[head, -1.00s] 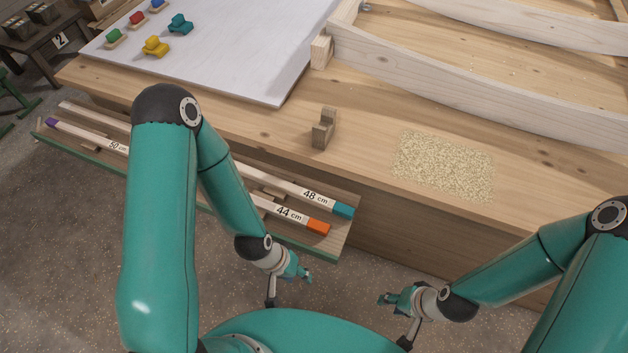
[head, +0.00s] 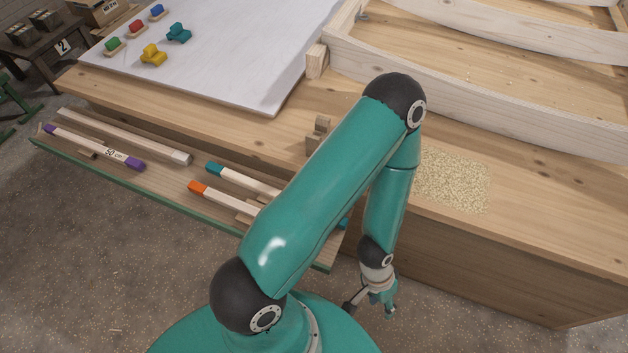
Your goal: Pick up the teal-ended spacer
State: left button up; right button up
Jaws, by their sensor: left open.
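The teal-ended spacer (head: 236,178) is a pale wooden bar lying on the green-edged shelf along the bench front. Its left teal end shows; my left arm hides its middle, and a bit of teal shows past the arm at its right. My left gripper (head: 388,304) hangs low over the floor in front of the bench, to the right of the shelf and apart from the spacer. It is open, with nothing seen in it. My right gripper is out of view.
The orange-ended spacer (head: 222,199) lies just in front of the teal-ended one. The purple-ended spacer (head: 90,144) and a plain-ended bar (head: 125,136) lie further left. A small wooden block (head: 319,132) stands on the bench, near a large wooden frame (head: 460,98).

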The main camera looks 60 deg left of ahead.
aim_at(267, 192)
jog(key=u, duration=0.45)
jog(key=i, duration=0.1)
jog(key=z, duration=1.1)
jog(key=k, duration=1.65)
jog(key=u, duration=1.1)
jog(key=i, duration=0.5)
